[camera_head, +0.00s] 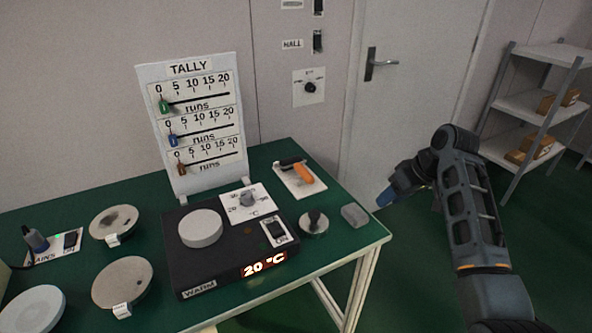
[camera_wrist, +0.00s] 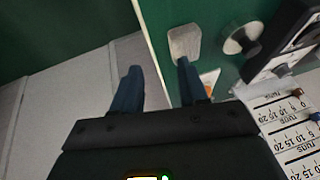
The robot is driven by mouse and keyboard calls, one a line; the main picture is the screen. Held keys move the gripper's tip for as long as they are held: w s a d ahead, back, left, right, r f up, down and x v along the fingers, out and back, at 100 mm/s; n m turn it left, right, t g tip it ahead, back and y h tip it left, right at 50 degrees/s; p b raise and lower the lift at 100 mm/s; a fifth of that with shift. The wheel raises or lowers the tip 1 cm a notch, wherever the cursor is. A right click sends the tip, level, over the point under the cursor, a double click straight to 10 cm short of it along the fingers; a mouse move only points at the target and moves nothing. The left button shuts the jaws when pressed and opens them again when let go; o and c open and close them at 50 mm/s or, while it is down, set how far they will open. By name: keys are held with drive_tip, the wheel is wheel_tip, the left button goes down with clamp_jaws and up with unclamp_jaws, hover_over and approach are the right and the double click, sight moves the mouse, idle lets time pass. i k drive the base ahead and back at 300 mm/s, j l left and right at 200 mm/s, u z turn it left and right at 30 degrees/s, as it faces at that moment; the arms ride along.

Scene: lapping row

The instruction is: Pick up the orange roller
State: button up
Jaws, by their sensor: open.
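The orange roller (camera_head: 303,173) lies on a white sheet at the back right of the green table in the head view, with a black part at its far left end. In the wrist view only a small bit of orange on the white sheet (camera_wrist: 211,77) shows beside my right-hand finger; most of it is hidden. My gripper (camera_head: 389,198) is off the table's right edge, apart from the roller. In the wrist view my gripper (camera_wrist: 159,67) has its two blue fingers spread with nothing between them.
A grey block (camera_head: 354,215) and a black-knobbed disc (camera_head: 314,222) sit near the table's right edge. The warmer (camera_head: 195,265) carries a pale disc. The tally board (camera_head: 193,125) stands behind. A door (camera_head: 400,90) and shelves (camera_head: 545,100) are beyond.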

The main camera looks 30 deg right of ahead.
sight(308, 178)
drive_tip(key=i+j, duration=0.6)
drive_tip(key=i, duration=0.15)
